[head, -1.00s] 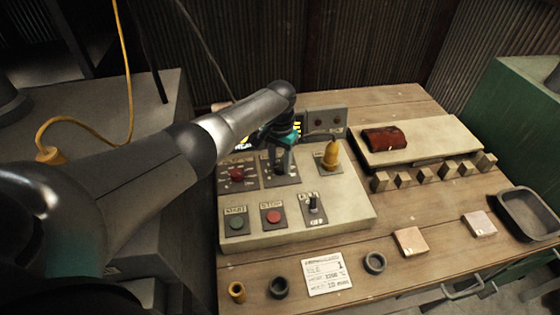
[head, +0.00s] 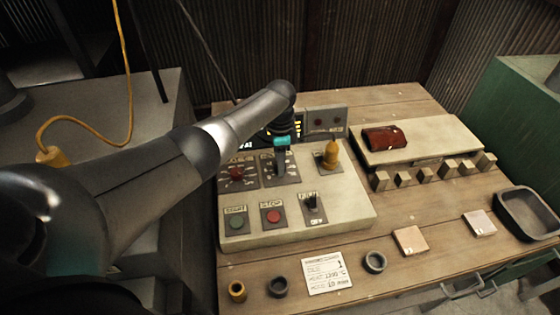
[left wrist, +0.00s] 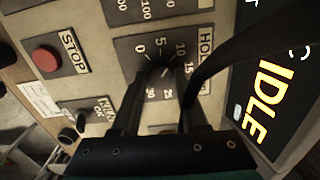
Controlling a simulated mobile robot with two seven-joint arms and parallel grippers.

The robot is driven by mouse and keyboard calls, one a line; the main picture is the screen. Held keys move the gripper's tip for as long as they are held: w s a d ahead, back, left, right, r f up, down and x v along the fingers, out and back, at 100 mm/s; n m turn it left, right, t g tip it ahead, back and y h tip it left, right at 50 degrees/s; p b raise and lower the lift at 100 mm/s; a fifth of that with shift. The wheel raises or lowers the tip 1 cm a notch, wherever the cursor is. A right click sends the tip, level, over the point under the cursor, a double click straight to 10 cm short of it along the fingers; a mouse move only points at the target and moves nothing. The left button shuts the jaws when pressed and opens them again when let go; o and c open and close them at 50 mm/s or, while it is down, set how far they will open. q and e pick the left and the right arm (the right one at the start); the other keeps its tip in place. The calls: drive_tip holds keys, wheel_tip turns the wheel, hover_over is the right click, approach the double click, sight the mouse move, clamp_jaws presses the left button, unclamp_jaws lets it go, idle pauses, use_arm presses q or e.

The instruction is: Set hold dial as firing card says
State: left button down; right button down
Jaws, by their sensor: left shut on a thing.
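The hold dial (left wrist: 154,84) sits on a dark plate labelled HOLD, with numbers around it including 5, 10, 15, 25 and 30. My left gripper (left wrist: 165,75) has its fingers around the knob and is shut on it. The fingers hide most of the knob, so I cannot tell its exact setting. In the head view my left gripper (head: 281,165) reaches down onto the hold dial's plate on the control panel (head: 345,220). The firing card (head: 327,273) lies flat on the table in front of the panel. Its small print is hard to read. My right gripper is not in view.
Beside the hold dial are a red-knobbed dial (head: 236,174) and an orange knob (head: 331,154). Green start (head: 236,221), red stop (head: 273,216) and a small switch (head: 312,203) sit nearer. The display (left wrist: 275,90) reads IDLE. Rings and small tiles lie along the table front.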

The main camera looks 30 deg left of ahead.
use_arm(q)
drive_tip(key=shift+m, duration=1)
drive_tip(key=shift+c, duration=2.1)
unclamp_jaws()
wheel_tip(320, 180, up, 15)
drive_tip(key=p, duration=0.2)
